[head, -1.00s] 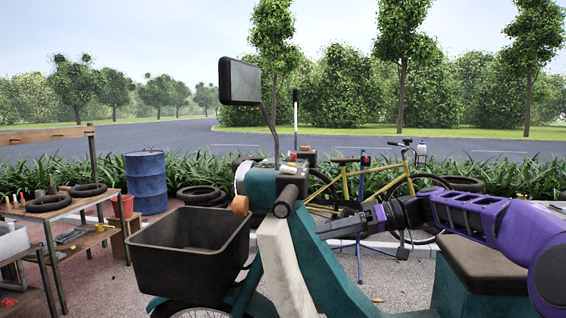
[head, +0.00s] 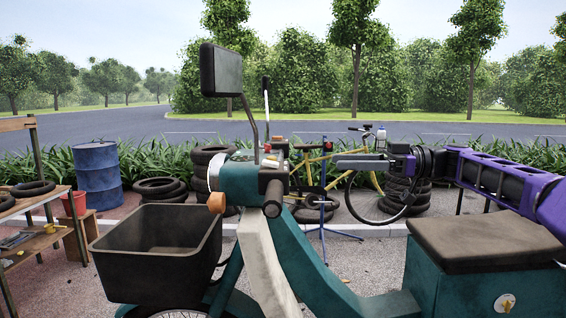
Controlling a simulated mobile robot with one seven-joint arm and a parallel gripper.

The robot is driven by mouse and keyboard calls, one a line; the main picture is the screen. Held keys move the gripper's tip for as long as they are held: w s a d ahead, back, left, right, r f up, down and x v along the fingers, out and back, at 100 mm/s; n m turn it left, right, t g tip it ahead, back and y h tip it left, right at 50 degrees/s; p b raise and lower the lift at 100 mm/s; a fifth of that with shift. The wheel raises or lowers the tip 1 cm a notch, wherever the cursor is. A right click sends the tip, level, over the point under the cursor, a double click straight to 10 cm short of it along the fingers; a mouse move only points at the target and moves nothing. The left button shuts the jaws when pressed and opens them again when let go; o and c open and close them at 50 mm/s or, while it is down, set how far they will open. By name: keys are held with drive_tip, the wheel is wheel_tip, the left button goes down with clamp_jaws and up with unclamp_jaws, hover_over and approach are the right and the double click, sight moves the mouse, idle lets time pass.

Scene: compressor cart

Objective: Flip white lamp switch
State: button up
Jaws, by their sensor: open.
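The teal scooter-like cart's steering head (head: 238,180) stands left of centre in the head view, with a dark handlebar grip (head: 273,196) facing me. Small red and pale controls (head: 270,158) sit on its top; they are too small for me to tell which is the white lamp switch or how it is set. A white rounded rim (head: 214,171) shows on the head's left side. My gripper (head: 342,163) is open and empty, held level to the right of these controls and pointing left at them. A clear gap lies between.
A mirror (head: 222,70) on a stalk and an upright lever (head: 266,105) rise above the steering head. A black basket (head: 160,250) hangs at its front left. The brown seat (head: 485,242) lies below my arm. A yellow bicycle (head: 325,165) stands behind.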

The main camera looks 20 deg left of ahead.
sight(272, 162)
drive_tip(key=x, duration=1.3)
drive_tip(key=shift+w+p, duration=0.1)
drive_tip(key=shift+p, duration=0.2)
clamp_jaws()
